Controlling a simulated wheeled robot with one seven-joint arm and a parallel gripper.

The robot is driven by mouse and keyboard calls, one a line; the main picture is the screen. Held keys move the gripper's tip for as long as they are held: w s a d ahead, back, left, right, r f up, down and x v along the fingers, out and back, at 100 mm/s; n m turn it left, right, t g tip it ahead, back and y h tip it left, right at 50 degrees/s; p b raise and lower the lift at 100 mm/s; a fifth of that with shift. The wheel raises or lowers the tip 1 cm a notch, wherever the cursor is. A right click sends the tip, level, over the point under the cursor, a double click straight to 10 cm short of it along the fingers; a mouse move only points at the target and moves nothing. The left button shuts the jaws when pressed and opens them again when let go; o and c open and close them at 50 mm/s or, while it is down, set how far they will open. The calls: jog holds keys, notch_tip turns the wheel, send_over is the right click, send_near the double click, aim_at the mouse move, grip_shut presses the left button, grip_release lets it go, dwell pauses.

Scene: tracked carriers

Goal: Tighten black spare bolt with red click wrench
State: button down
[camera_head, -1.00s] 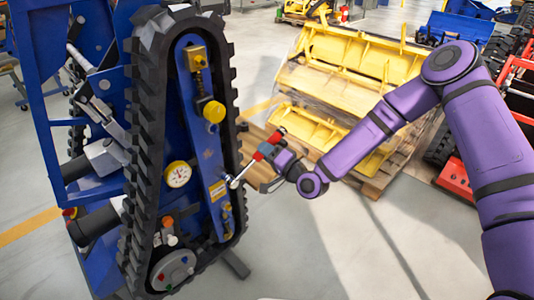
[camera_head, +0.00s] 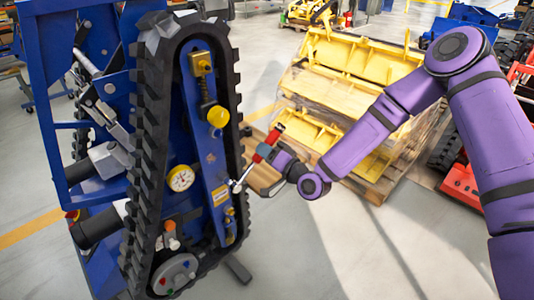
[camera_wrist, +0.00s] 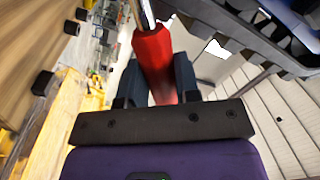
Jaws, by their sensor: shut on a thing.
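The red click wrench (camera_head: 268,143) is in my gripper (camera_head: 276,154), which is shut on its red handle. In the wrist view the red handle (camera_wrist: 153,62) runs up between my gripper's fingers (camera_wrist: 160,85). The wrench's metal shaft reaches down and left, and its head (camera_head: 236,186) is at the blue plate of the tracked carrier. I cannot tell whether the head is seated on a bolt. The black spare bolt is not distinguishable; the wrench head may hide it.
The blue plate (camera_head: 210,150) sits inside the black rubber track (camera_head: 150,150) and bears a yellow knob (camera_head: 217,116). Yellow buckets on pallets (camera_head: 345,90) stand behind my arm. The floor at lower right is clear.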

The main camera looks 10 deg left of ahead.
jog(key=shift+s+a+r+n, duration=0.25)
jog(key=shift+s+r+n, duration=0.05)
jog(key=shift+r+n, duration=0.2)
jog(key=shift+s+a+r+n, duration=0.25)
jog(key=shift+r+n, duration=0.1)
jog(key=shift+n, duration=0.15)
jog(key=shift+d, duration=0.1)
jog(key=shift+w+d+f+m, duration=0.3)
jog(key=shift+f+m, duration=0.2)
jog(key=shift+m, duration=0.2)
jog(key=shift+w, duration=0.1)
jog(key=shift+w+d+f+m, duration=0.1)
jog(key=shift+f+m, duration=0.2)
jog(key=shift+r, duration=0.1)
jog(key=shift+s+r+n, duration=0.2)
jog(key=shift+n, duration=0.2)
